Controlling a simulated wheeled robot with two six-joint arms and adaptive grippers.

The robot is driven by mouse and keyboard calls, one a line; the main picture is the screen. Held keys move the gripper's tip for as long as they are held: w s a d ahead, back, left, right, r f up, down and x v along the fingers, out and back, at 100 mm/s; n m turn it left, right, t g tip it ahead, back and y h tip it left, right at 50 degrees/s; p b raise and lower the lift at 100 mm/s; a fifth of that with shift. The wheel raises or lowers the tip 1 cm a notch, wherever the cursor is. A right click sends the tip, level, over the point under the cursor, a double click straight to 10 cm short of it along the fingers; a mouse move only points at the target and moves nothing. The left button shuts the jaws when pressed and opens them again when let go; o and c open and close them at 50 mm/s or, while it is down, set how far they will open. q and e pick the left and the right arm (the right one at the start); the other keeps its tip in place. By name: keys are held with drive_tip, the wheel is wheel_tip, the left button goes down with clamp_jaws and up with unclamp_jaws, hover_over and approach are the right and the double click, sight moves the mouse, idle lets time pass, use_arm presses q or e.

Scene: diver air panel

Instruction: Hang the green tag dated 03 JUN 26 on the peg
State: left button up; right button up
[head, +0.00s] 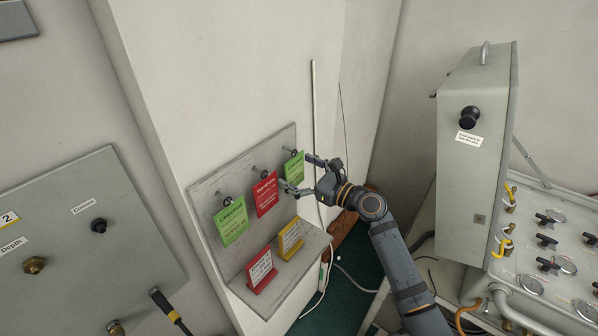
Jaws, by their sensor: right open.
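Grey board (215,200) on the wall carries a row of pegs with tags. A green tag (231,222) hangs at the left, a red tag (266,195) in the middle, and another green tag (294,168) at the right peg. The dates are too small to read. My right gripper (298,173) is open at the right green tag, with one finger near its upper right and the other near its lower edge. I cannot tell whether they touch it. My left gripper is not in view.
The ledge (300,262) below the board holds a red card (261,270) and a yellow card (291,239). A grey panel (80,255) with fittings is at the left. A grey case (478,150) and gauge panel (550,245) stand at the right.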

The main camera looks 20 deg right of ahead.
drive_tip(key=v, duration=1.1)
drive_tip(key=shift+s+d, duration=0.2)
drive_tip(key=shift+s, duration=0.15)
drive_tip(key=shift+s+d, duration=0.1)
idle(0.4)
